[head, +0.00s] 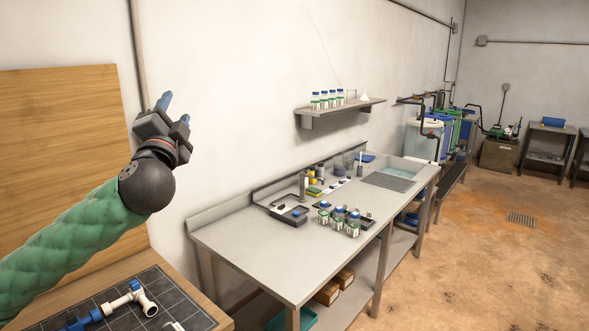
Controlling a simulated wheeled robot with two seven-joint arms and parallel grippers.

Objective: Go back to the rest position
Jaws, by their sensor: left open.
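My left gripper (173,113) is raised at the left of the head view, in front of the white wall and beside the wooden board. Its two blue-tipped fingers stand apart with nothing between them. My green-sleeved left arm comes in from the lower left. My right gripper does not show in this view.
A wooden board (60,150) stands upright behind my left arm. Below it, a dark grid mat (185,309) holds white and blue pipe fittings (138,296). A grey bench (245,245) with bottles (353,225) stands in the middle, under a wall shelf (345,105). Open floor (480,270) lies at right.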

